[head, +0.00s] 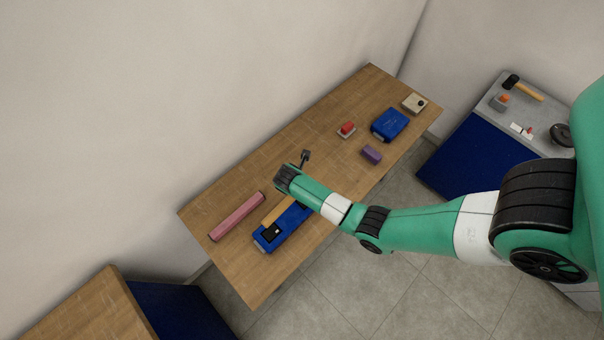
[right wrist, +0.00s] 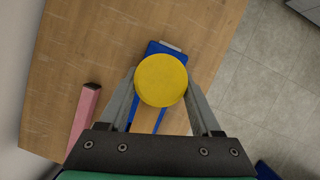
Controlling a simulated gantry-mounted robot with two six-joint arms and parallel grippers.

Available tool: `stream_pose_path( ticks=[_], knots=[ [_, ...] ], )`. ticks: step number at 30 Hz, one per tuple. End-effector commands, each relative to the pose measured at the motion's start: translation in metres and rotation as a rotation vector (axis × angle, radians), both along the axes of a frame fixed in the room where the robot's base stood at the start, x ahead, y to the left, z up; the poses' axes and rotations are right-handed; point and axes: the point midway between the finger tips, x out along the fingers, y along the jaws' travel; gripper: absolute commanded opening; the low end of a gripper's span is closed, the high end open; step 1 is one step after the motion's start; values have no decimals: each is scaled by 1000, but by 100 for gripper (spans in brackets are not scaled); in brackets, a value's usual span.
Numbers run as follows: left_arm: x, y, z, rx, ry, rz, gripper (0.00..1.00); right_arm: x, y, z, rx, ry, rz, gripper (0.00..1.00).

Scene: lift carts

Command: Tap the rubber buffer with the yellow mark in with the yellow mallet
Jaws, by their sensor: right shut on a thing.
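My right gripper (right wrist: 160,100) is shut on the yellow mallet (right wrist: 161,80), whose round yellow end shows between the fingers in the right wrist view. The rest of the mallet is hidden behind this end. In the head view my right wrist is over the middle of the table, and its fingertips are hidden. I cannot make out a yellow mark on a buffer. My left gripper is not in view.
A pink bar (head: 237,216) lies left of the blue body. A small dark item (head: 305,155) lies beyond my wrist. A red-topped block (head: 346,130), purple block (head: 372,154), blue box (head: 390,124) and beige box (head: 414,103) stand farther right. A side cart (head: 485,115) holds a black-headed hammer (head: 525,88).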

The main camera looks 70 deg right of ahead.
Motion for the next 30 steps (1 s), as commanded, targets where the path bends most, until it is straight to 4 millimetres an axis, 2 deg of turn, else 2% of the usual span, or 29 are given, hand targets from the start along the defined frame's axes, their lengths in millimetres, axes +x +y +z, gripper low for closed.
stream_pose_path(
  ticks=[11, 26, 30],
  knots=[
    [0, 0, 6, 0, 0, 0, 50, 0, 0, 2, 0, 1, 1, 0],
    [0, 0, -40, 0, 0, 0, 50, 0, 0, -58, 0, 0, 1, 0],
    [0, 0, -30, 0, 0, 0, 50, 1, 0, -52, 0, 0, 1, 0]
  ],
)
